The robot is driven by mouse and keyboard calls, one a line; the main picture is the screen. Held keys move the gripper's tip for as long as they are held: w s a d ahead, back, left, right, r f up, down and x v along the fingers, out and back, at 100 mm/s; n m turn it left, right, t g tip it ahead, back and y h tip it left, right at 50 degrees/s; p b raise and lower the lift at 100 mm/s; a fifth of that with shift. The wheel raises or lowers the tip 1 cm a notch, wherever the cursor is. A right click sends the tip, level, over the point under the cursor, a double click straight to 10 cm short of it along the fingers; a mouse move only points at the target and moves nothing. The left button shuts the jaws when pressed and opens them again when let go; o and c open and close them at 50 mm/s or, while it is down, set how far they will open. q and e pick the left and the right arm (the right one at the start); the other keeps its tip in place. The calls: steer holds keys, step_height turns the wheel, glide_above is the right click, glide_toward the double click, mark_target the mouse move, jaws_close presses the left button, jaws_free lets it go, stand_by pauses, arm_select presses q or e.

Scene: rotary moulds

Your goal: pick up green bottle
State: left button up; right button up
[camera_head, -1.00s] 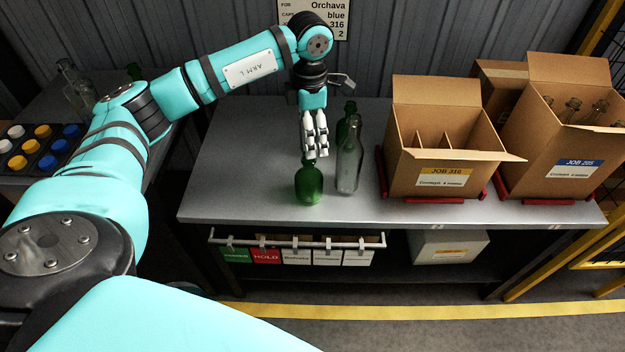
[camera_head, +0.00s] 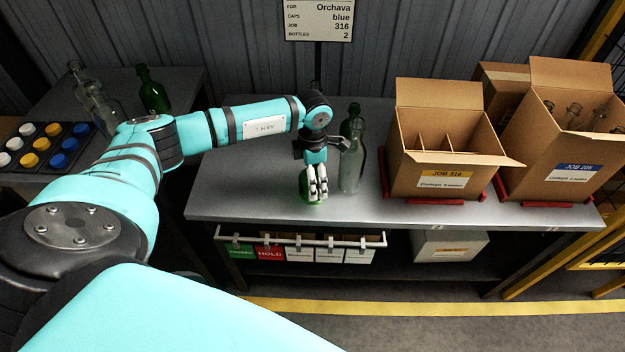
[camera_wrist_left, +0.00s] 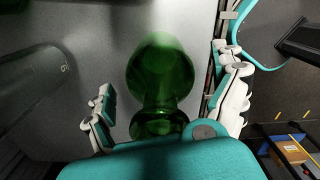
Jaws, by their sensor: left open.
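A green bottle (camera_head: 304,186) stands upright near the front of the grey table, mostly hidden by my left gripper (camera_head: 318,188) in the head view. In the left wrist view, the green bottle (camera_wrist_left: 158,80) lies between the two spread finger sets of my left gripper (camera_wrist_left: 168,100). The gripper is open, with a visible gap to the bottle on the left side; contact on the right is unclear. A clear bottle (camera_head: 351,170) stands just right of it, with another green bottle (camera_head: 352,120) behind that. My right gripper is not in view.
An open carton with dividers, JOB 316 (camera_head: 450,160), and a JOB 205 carton (camera_head: 560,140) holding bottles stand right on red bases. A side table at left has a cap tray (camera_head: 40,158), clear bottles and a green bottle (camera_head: 153,92). The grey table (camera_head: 235,190) is clear at left.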

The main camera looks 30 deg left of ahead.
arm_select(q)
steer(key=shift+f, duration=0.1)
steer(key=c, duration=1)
steer(key=shift+w, duration=0.1)
steer(key=c, duration=0.6)
steer(key=shift+r, duration=0.7)
step_height(320, 180, up, 2)
steer(key=shift+r+b, duration=0.15)
steer(key=shift+b, duration=0.5)
steer(key=s+d+b, duration=0.1)
steer(key=s+d, duration=0.2)
steer(key=d, duration=0.1)
steer(key=s+d+r, duration=0.1)
steer(key=s+d, duration=0.3)
steer(key=s+d+b, duration=0.1)
steer(key=s+d, duration=0.3)
steer(key=shift+r+b, duration=0.25)
steer(key=shift+b, duration=0.1)
